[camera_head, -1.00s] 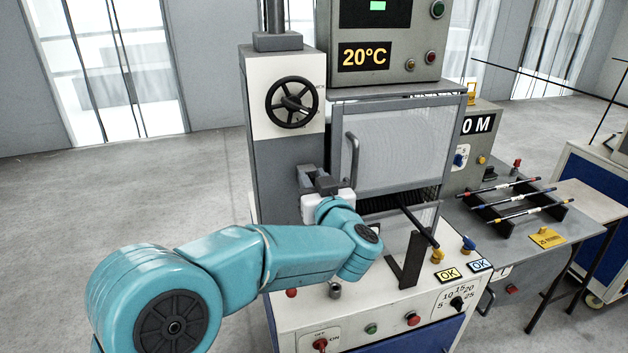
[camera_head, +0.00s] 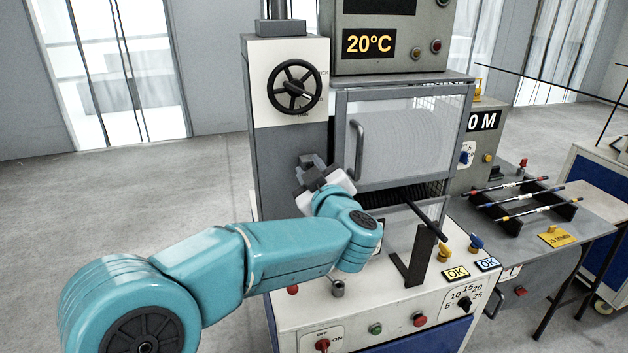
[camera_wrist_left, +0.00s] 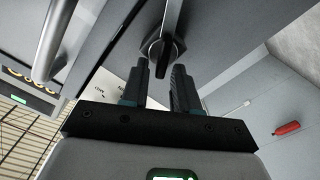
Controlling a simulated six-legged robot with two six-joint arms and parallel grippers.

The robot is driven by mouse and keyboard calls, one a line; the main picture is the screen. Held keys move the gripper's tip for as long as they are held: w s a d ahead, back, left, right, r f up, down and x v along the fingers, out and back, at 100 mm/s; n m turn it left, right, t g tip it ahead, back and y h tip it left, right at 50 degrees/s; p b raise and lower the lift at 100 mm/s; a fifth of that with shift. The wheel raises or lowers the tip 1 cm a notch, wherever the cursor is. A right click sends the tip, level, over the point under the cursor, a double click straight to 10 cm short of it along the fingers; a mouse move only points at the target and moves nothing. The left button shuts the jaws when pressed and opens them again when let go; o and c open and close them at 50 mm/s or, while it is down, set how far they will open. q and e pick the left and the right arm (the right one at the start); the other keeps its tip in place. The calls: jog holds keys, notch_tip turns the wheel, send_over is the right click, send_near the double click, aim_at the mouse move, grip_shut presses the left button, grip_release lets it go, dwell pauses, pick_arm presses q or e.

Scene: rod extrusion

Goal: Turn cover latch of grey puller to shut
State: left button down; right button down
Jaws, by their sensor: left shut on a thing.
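The grey puller (camera_head: 289,160) stands in the middle of the head view, with a mesh cover (camera_head: 405,135) that is down and has a vertical handle (camera_head: 358,150). My left gripper (camera_head: 312,165) is at the column's front, left of the cover, its body tilted. In the left wrist view the dark cover latch (camera_wrist_left: 160,45) sits at the tips of my left gripper (camera_wrist_left: 160,80), which is shut on it. A white plate with small lettering (camera_wrist_left: 122,84) lies beside the latch, partly hidden by a finger. In the head view my gripper hides the latch. My right gripper is out of view.
A black handwheel (camera_head: 295,87) is above my gripper. A front panel (camera_head: 385,310) with buttons and knobs and a dark upright bracket (camera_head: 418,258) are below and to the right. A side table (camera_head: 580,225) holds striped rods. The floor at left is clear.

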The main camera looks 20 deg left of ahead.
pick_arm(q)
jog(key=n+b, duration=0.3)
jog(key=f+n+b, duration=0.1)
jog(key=n+b, duration=0.2)
jog(key=n, duration=0.1)
jog(key=n+b, duration=0.2)
jog(key=n, duration=0.2)
jog(key=shift+s+a+f+b, duration=0.25)
jog(key=shift+a+f+b, duration=0.05)
jog(key=shift+f+b, duration=0.1)
jog(key=shift+n, duration=0.4)
jog(key=c, duration=1.2)
grip_release()
jog(key=b+v, duration=0.1)
jog(key=v, duration=1.5)
jog(key=shift+d, duration=0.15)
jog(key=shift+s, duration=0.15)
